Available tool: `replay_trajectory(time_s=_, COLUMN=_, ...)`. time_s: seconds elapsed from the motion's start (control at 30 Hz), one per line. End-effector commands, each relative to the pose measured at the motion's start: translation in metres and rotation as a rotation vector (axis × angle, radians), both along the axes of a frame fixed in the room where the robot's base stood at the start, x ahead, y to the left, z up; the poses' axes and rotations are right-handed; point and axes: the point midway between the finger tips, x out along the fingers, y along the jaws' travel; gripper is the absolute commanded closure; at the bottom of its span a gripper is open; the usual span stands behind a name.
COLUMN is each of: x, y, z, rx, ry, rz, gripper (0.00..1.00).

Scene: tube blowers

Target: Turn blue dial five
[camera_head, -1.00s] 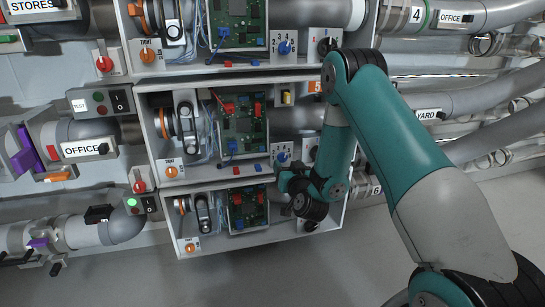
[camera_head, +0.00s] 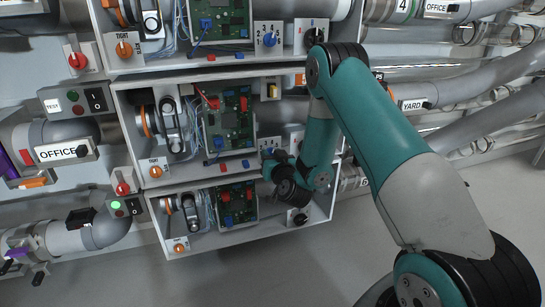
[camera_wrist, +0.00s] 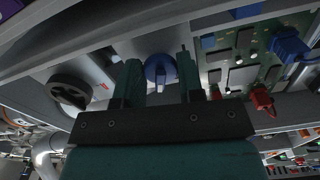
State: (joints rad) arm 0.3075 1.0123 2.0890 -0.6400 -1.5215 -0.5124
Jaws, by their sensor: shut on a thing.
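A round blue dial (camera_wrist: 160,70) with a raised grip bar is in the middle of the wrist view. My gripper (camera_wrist: 159,58) has one finger on each side of it and is shut on it. In the head view, my gripper end (camera_head: 287,184) is at the right part of the lowest box (camera_head: 180,251), and it hides this dial. The dial's number marks cannot be read in the wrist view.
A black knob (camera_wrist: 70,92) is beside the dial in the wrist view, and a green circuit board (camera_wrist: 245,70) is on the other side. The floor below is clear.

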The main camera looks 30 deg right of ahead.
Motion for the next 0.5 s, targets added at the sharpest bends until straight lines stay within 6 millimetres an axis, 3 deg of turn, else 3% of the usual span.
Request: replay_trajectory(time_s=0.5, x=-0.0001, y=-0.0003, z=0.0001, rx=0.241, ry=-0.068, rz=-0.001, gripper=0.88)
